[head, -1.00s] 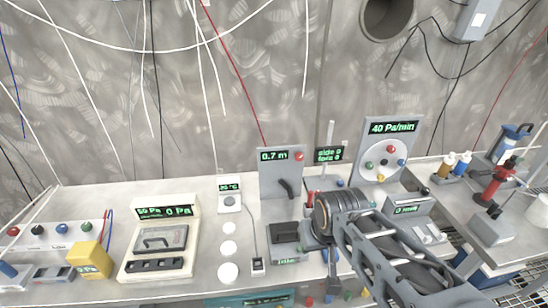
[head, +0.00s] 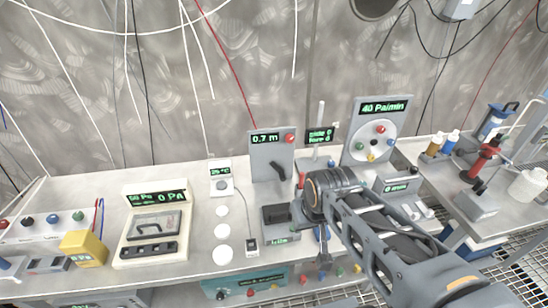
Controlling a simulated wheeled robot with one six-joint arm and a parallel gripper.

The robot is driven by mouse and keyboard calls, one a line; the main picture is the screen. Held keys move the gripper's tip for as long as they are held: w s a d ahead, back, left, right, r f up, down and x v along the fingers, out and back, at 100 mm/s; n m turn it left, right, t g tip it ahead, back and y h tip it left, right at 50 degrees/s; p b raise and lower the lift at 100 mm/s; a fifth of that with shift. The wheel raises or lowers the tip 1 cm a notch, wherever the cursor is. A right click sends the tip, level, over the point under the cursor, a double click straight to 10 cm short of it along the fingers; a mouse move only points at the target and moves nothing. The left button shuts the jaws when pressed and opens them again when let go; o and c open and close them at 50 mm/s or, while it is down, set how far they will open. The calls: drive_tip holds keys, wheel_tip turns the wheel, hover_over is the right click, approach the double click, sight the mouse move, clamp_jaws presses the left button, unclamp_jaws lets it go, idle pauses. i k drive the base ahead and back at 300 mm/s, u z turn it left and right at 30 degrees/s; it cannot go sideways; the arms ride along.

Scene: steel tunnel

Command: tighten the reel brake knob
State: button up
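A grey upright panel (head: 272,157) stands at the back of the bench, reading 0.7 m. It carries a red knob (head: 290,138) at its upper right and a black crank-like lever (head: 278,169). I cannot tell for certain which part is the reel brake knob. My arm reaches in from the lower right, its wrist in front of and to the right of this panel.
A 40 Pa/min panel (head: 385,107) with a white dial of coloured knobs stands right of my wrist. A white pressure box (head: 153,225) and a yellow meter (head: 84,247) stand left. A teal unit (head: 243,285) with knobs lies below the front edge. Cables hang behind.

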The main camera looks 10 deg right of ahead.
sight(289, 138)
drive_tip(key=z, duration=1.65)
drive_tip(key=k, duration=0.95)
drive_tip(key=u, duration=1.45)
drive_tip(key=i, duration=0.45)
drive_tip(key=z, duration=0.1)
